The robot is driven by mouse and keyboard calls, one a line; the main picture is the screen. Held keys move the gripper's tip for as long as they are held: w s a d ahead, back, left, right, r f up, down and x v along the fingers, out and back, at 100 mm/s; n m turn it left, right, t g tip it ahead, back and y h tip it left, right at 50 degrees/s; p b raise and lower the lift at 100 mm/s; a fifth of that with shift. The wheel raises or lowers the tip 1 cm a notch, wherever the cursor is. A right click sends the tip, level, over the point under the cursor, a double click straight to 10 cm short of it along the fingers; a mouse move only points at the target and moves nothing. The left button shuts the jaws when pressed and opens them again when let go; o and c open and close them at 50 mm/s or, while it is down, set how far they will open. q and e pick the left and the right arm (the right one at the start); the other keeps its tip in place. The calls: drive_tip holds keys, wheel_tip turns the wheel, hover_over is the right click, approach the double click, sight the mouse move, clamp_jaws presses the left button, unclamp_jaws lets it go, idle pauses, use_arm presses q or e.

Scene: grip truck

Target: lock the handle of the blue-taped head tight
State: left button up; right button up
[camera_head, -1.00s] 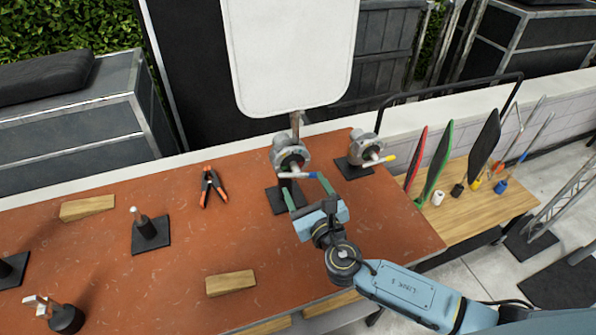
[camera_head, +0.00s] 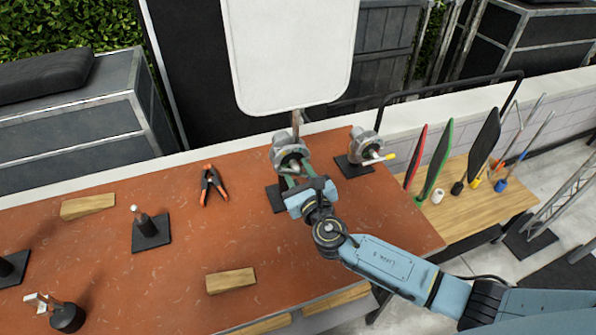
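The near grip head (camera_head: 287,142) is grey metal and stands on a black base plate (camera_head: 274,199) at the table's back edge. A large white board (camera_head: 290,55) rises on a post behind it. My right gripper (camera_head: 294,174) is right in front of this head, with its green fingers on either side of the handle area. The gripper covers most of the handle, and I see no blue tape now. I cannot tell whether the fingers touch the handle. My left gripper is not in view.
Orange-handled pliers (camera_head: 212,186), wooden wedges (camera_head: 88,206) (camera_head: 231,281) and a black stand (camera_head: 150,232) lie across the brown table (camera_head: 190,265). Coloured flags (camera_head: 435,163) stand on a wooden shelf at the right. The table's middle is clear.

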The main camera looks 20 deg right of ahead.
clamp_jaws()
